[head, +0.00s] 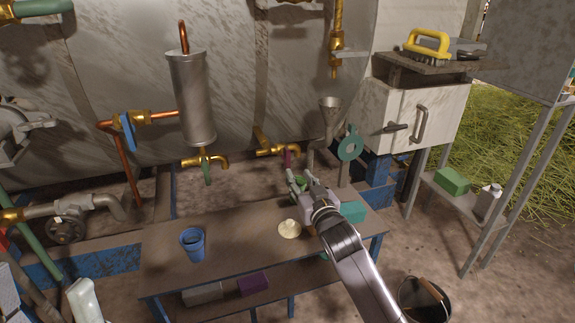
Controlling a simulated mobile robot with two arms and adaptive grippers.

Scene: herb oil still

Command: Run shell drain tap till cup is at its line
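A grey metal cylinder shell (192,98) hangs at upper centre-left. A second brass tap (275,151) with a purple handle is farther right. My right gripper (298,181) appears open, its fingers apart and pointing up near the purple handle. I cannot tell any contact. My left gripper is not in view.
The bench (240,237) also holds a pale round item (289,229) and a teal block (353,212) beside my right arm. A funnel (330,112) and a green ring (350,146) stand behind. A black bucket (424,299) is on the ground. The bench around the cup is clear.

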